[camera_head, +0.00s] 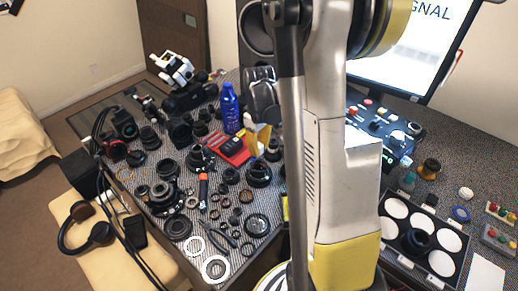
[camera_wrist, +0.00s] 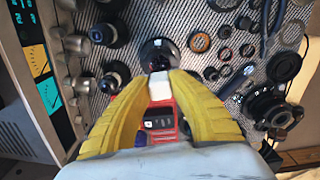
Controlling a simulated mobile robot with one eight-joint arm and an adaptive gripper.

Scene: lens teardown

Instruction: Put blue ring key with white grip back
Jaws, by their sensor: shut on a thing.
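My gripper (camera_wrist: 160,82) has its yellow fingers closed on a small white piece (camera_wrist: 160,88), which fits the white grip of the key. The blue ring part is not clearly visible; the fingers and palm hide most of the piece. In the head view my gripper (camera_head: 257,139) is over the crowded table, right beside a red tray (camera_head: 229,150) with dark items in it. The red tray also shows between the fingers in the wrist view (camera_wrist: 160,106). I cannot tell whether the held piece touches it.
A blue bottle (camera_head: 230,108) stands close behind the red tray. Lenses, rings and tools crowd the table around. At the right are a case with white round wells (camera_head: 447,264), a separate blue ring (camera_head: 460,213) and a control panel (camera_head: 375,128).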

